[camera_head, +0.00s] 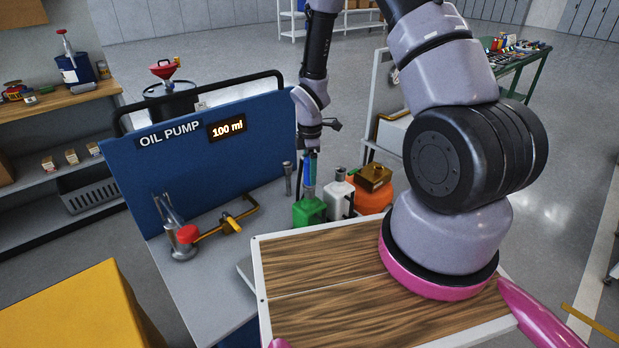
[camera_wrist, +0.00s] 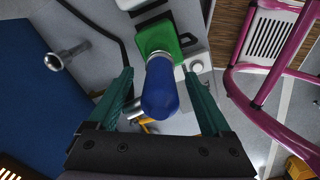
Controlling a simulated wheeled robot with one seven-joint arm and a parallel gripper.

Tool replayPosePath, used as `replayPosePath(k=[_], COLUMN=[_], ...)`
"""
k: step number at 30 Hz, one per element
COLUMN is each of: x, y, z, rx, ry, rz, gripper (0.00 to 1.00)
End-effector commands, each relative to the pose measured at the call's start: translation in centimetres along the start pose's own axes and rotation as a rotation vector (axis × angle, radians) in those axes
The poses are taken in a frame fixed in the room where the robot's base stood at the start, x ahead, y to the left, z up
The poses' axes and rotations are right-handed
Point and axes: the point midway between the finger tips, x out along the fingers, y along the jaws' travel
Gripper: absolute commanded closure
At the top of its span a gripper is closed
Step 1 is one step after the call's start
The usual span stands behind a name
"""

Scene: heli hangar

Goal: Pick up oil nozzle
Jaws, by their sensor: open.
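A blue rounded handle, which looks like the oil nozzle (camera_wrist: 160,92), stands between the fingers of my gripper (camera_wrist: 157,76) in the wrist view. A gap shows on both sides of it, and the teal fingers are open. The green container (camera_wrist: 158,38) is just beyond the handle. In the head view my gripper (camera_head: 311,158) points down above the green container (camera_head: 308,211) on the oil pump bench. There the nozzle is mostly hidden by the fingers, and I cannot tell its lower end.
Close by are a metal tube (camera_head: 288,178), a white bottle (camera_head: 338,196) and an orange container (camera_head: 373,197). The blue oil pump panel (camera_head: 215,150) rises behind the bench. A wooden-topped surface (camera_head: 330,285) is in front.

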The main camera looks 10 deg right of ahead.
Motion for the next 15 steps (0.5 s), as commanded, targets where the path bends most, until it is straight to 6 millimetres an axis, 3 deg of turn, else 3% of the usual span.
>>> replayPosePath(k=[4, 12, 13, 15], x=[1.8, 2.2, 2.2, 2.2], y=[-0.1, 0.0, 0.0, 0.0], z=[0.0, 0.0, 0.0, 0.0], rx=[0.000, 0.000, 0.000, 0.000], ry=[0.000, 0.001, 0.001, 0.001], rz=[-0.002, 0.001, 0.000, 0.000], gripper=[0.17, 0.17, 0.21, 0.47])
